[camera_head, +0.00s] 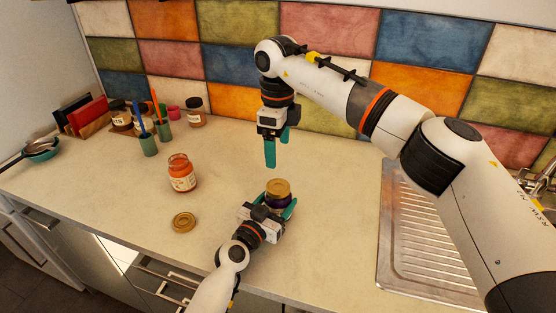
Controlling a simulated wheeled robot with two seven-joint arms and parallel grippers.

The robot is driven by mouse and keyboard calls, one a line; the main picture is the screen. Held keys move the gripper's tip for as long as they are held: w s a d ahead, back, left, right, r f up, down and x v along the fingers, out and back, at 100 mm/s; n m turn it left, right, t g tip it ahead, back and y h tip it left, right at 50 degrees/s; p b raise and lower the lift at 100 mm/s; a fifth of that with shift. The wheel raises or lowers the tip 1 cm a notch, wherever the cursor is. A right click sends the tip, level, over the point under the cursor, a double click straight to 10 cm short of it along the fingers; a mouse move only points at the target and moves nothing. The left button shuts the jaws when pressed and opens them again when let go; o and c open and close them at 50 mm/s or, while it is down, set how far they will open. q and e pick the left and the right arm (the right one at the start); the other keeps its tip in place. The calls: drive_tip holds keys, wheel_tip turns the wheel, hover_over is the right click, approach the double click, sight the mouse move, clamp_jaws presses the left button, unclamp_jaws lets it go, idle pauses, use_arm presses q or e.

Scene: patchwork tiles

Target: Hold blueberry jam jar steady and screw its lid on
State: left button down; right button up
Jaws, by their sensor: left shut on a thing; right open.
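The blueberry jam jar (277,200) is dark purple and stands upright on the counter near its front middle. A gold lid (278,187) sits on its top; I cannot tell how tightly it is on. My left gripper (285,210) is shut around the jar from the front, with its teal fingers at the jar's sides. My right gripper (276,150) points down in the air above and slightly behind the jar, apart from the lid. Its teal fingers are open and empty.
An open orange jam jar (182,174) stands left of the blueberry jar, with a loose gold lid (184,222) on the counter before it. Cups with brushes (148,145) and other jars (195,113) stand at the back left. A metal sink drainer (425,240) lies at right.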

drive_tip(key=shift+r, duration=0.5)
use_arm(q)
drive_tip(key=shift+c, duration=1.2)
unclamp_jaws()
drive_tip(key=b+v, duration=0.1)
drive_tip(key=v, duration=1.1)
use_arm(e)
drive_tip(key=shift+f, duration=0.5)
use_arm(q)
drive_tip(key=shift+f, duration=0.1)
